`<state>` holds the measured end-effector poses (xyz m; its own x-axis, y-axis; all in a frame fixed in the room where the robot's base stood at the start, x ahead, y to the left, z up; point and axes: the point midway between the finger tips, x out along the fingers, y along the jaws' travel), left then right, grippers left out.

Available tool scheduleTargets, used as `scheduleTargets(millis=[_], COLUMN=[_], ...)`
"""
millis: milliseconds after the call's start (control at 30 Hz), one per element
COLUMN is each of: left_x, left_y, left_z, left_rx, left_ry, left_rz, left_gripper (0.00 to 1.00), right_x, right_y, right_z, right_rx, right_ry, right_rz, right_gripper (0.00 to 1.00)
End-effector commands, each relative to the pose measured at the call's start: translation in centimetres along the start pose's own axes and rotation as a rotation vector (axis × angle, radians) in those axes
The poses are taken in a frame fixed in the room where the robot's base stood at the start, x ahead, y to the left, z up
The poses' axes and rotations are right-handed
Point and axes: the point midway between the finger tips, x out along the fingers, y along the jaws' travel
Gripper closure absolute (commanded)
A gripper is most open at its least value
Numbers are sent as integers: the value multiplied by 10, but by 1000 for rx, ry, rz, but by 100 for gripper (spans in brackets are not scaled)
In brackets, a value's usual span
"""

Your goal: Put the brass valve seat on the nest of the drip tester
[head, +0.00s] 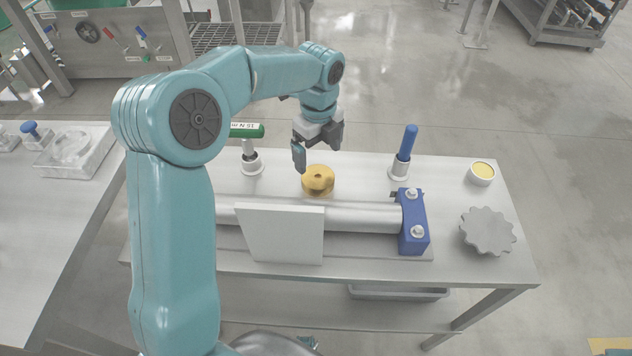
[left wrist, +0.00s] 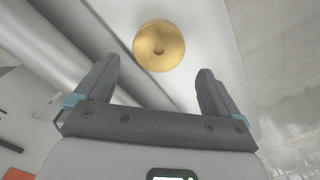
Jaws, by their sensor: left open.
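The brass valve seat (head: 318,180) is a round, gold-coloured piece with a small centre hole. It stands on the steel bench behind a horizontal pipe. In the left wrist view the brass valve seat (left wrist: 159,46) lies beyond the fingertips, roughly between their lines. My left gripper (head: 318,152) is open and empty, just behind and above the valve seat, apart from it. Its two spread fingers also show in the left wrist view (left wrist: 155,85). My right gripper is not in view. I cannot pick out the drip tester's nest for certain.
A white plate (head: 280,234) stands before the pipe (head: 365,218), which ends in a blue clamp block (head: 413,222). A green-handled tool (head: 250,150) and blue-handled tool (head: 404,152) stand in holders. A yellow-filled cup (head: 481,173) and grey knobbed disc (head: 487,231) sit at right.

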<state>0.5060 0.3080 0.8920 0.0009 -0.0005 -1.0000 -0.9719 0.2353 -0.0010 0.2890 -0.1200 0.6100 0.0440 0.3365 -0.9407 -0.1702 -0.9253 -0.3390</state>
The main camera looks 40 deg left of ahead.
Motion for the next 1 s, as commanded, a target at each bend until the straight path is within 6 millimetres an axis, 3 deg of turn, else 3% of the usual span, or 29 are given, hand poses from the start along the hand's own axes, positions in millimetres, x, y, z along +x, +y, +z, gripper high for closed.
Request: scheduleTargets(millis=[100, 267, 533, 833, 867, 1000], left_x=[17, 28, 69, 75, 75, 74], left_y=[0, 2, 6, 6, 6, 6], left_z=[0, 0, -1, -1, -1, -1], left_rx=[0, -1, -1, -1, -1, -1], left_ry=[1, 1, 1, 0, 0, 0], left_rz=[1, 1, 1, -2, -2, -1], left_gripper=[4, 4, 4, 4, 10, 56], right_x=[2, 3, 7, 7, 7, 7], right_y=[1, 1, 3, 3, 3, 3], right_z=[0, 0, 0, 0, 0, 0], right_rx=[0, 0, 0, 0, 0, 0], right_ry=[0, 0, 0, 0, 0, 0], right_rz=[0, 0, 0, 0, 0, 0], right_gripper=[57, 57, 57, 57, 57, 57])
